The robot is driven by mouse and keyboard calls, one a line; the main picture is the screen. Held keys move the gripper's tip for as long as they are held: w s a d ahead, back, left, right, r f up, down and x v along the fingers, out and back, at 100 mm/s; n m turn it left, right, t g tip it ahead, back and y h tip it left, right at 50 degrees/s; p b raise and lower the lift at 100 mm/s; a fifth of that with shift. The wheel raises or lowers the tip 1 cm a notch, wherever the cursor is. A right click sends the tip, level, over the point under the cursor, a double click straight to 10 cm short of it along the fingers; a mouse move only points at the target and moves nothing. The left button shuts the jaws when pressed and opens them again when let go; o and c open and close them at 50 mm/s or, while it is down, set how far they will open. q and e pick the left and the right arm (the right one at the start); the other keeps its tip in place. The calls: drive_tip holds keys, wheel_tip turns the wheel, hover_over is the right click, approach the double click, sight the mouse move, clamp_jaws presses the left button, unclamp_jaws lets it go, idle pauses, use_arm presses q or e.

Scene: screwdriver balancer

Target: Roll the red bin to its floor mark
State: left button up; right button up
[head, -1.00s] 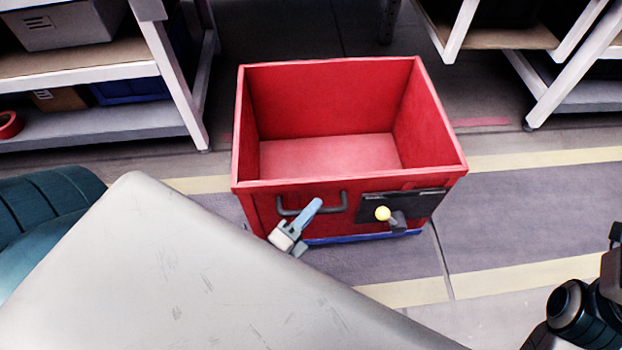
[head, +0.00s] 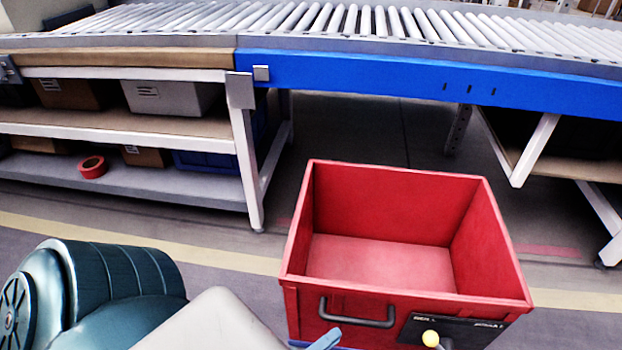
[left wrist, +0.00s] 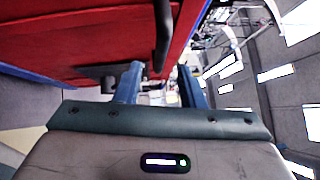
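The red bin (head: 400,297) is open-topped and empty. It stands on the floor below the middle of the head view, its lower front cut off by the frame edge. A dark bar handle (head: 357,322) is on its front, left of a black panel (head: 445,330). My left gripper (left wrist: 160,90) is open, its two blue fingers apart. In the left wrist view the handle runs into the gap between them, touching neither that I can see. In the head view only a blue fingertip shows, just below the handle. My right gripper is out of view.
A faint red floor strip (head: 548,250) lies right of the bin, near the yellow floor line (head: 150,249). A blue-edged roller conveyor (head: 420,85) spans the back over dark open floor. White-legged shelves (head: 120,185) stand left, another frame (head: 590,205) right.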

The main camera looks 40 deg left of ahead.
use_arm(q)
drive_tip(key=shift+v, duration=2.1)
